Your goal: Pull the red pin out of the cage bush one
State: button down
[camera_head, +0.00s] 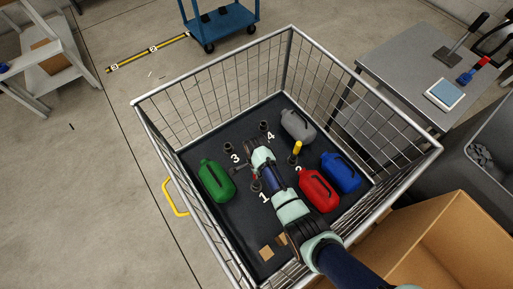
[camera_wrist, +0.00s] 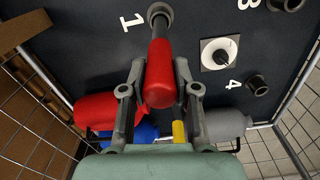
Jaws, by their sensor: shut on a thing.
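The red pin (camera_wrist: 159,85) stands between the two fingers of my gripper (camera_wrist: 160,72), which is shut on it, in the wrist view. Its dark shaft runs toward cage bush one (camera_wrist: 159,11), a grey ring beside the painted "1". I cannot tell whether the shaft's end is inside the ring or just clear of it. In the head view my gripper (camera_head: 241,170) is low inside the cage, near bush one (camera_head: 256,186). The red pin cannot be made out there.
A wire cage (camera_head: 146,118) surrounds the dark floor. A yellow pin (camera_head: 297,147) stands at bush two. Other bushes (camera_wrist: 257,85) and a white plate (camera_wrist: 207,57) are close by.

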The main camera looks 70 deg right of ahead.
jog(key=shift+r+p, duration=1.8)
jog(key=shift+r, duration=0.15)
